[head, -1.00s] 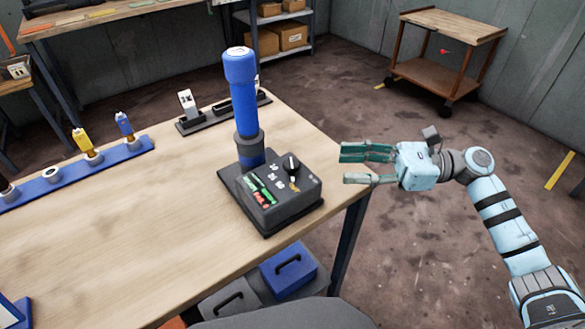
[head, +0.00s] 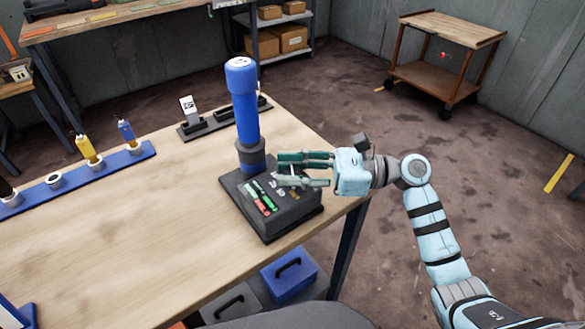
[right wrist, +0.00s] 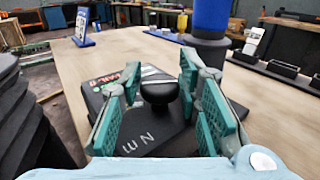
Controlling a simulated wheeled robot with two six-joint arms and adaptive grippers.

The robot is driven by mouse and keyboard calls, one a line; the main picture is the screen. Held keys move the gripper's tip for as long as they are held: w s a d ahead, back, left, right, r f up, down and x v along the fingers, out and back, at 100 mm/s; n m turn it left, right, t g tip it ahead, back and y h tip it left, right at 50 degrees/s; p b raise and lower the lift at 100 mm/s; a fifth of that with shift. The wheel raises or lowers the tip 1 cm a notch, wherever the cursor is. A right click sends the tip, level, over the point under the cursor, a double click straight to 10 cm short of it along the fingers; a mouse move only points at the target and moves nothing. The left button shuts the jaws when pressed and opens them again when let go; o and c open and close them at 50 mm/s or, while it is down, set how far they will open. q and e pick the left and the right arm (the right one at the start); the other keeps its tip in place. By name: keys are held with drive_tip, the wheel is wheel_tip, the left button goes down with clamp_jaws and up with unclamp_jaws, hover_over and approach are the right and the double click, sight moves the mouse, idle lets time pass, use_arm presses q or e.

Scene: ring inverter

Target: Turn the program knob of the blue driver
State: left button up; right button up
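The blue driver (head: 245,105) stands upright in a grey collar at the back of a dark control base (head: 278,222) on the wooden table. The black program knob (right wrist: 158,92) shows in the right wrist view, on the base's top. In the head view the fingers hide the knob. My right gripper (head: 281,169) reaches in from the right over the base. It is open, and in the right wrist view (right wrist: 158,85) its green-padded fingers stand on either side of the knob, with visible gaps. My left gripper is not in view.
A blue rack (head: 105,166) with grey rings and yellow and blue tools lies on the table's left. A dark stand (head: 220,119) with a small card is behind the driver. The table's front middle is clear. A wooden cart (head: 445,72) stands far right.

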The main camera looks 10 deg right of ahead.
clamp_jaws()
drive_tip(key=shift+r+m+t+h+p, duration=0.1)
drive_tip(key=shift+m+t+h+p, duration=0.4)
drive_tip(key=shift+m+t+p, duration=0.55)
drive_tip(key=m+t+h+p, duration=0.2)
drive_tip(key=t+p, duration=0.1)
drive_tip(key=m+t+h+p, duration=0.2)
drive_tip(key=t+p, duration=0.1)
drive_tip(key=shift+r+m+t+h, duration=0.15)
drive_tip(key=shift+m+t+h, duration=0.1)
drive_tip(key=shift+h, duration=0.05)
drive_tip(key=shift+f+m+t+h+p, duration=0.2)
drive_tip(key=shift+m+t+h+p, duration=0.5)
drive_tip(key=shift+h+p, duration=0.25)
drive_tip(key=shift+o, duration=2.4)
unclamp_jaws()
